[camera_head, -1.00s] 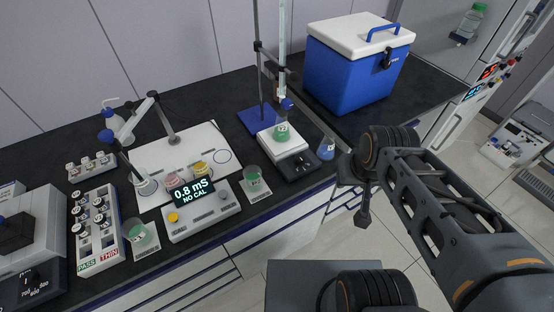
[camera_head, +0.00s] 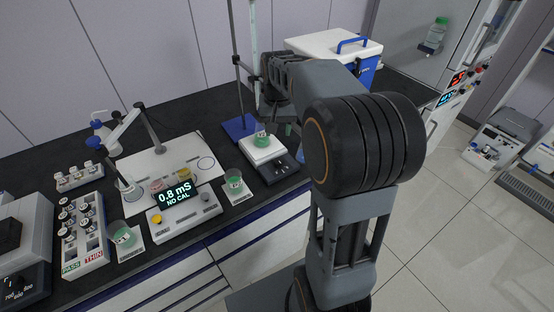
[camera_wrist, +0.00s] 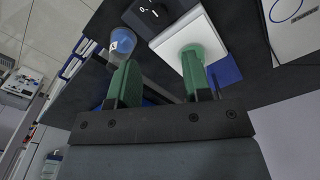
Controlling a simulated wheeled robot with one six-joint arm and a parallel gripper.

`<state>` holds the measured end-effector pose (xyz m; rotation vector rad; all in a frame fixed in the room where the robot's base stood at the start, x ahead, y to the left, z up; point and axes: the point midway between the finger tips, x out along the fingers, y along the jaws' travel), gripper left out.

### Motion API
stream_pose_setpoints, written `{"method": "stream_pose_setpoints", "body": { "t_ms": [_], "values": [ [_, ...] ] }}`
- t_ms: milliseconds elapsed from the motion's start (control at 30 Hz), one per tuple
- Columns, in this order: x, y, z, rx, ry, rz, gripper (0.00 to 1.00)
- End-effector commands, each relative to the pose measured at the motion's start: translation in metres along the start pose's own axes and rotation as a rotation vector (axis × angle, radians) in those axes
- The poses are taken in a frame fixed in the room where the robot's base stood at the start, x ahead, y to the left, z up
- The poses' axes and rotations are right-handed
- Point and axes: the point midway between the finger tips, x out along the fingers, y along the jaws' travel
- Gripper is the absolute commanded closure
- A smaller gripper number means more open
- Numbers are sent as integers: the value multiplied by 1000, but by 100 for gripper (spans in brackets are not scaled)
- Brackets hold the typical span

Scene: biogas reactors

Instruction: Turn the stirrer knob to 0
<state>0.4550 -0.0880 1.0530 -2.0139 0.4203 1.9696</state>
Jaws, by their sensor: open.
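The stirrer (camera_head: 262,149) is a white plate with a black front panel, standing near the bench's front edge in the head view, with a beaker of green liquid on it. Its dark knob (camera_head: 281,168) is small there. In the wrist view the panel's knob (camera_wrist: 151,12) sits at the top edge, beside "0" and "1" marks; its exact setting is hard to read. My gripper (camera_wrist: 159,58) is open, its green fingers apart with nothing seen between them. It hangs over the stirrer's area, apart from the knob, and is mostly hidden behind my arm in the head view.
A blue-tinted beaker (camera_wrist: 122,42) stands beside the stirrer, close to one finger in the wrist view. A stand rod (camera_head: 238,75) rises behind the stirrer. A cooler (camera_head: 330,45) is behind.

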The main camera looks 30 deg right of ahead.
Motion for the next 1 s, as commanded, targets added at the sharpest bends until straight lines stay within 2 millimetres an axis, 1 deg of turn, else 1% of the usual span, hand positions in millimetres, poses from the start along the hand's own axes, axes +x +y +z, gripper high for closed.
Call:
{"method": "stream_pose_setpoints", "body": {
  "t_ms": [33,100,233,700,800,1000],
  "values": [
    [2,2,-6,13,-10,2,55],
    [6,3,-11,24,-18,4,55],
    [19,4,-14,32,-26,6,55],
    [105,4,-11,32,-24,6,55],
    [119,4,-11,32,-25,6,55],
    [136,4,-11,33,-22,5,55]
  ]
}}
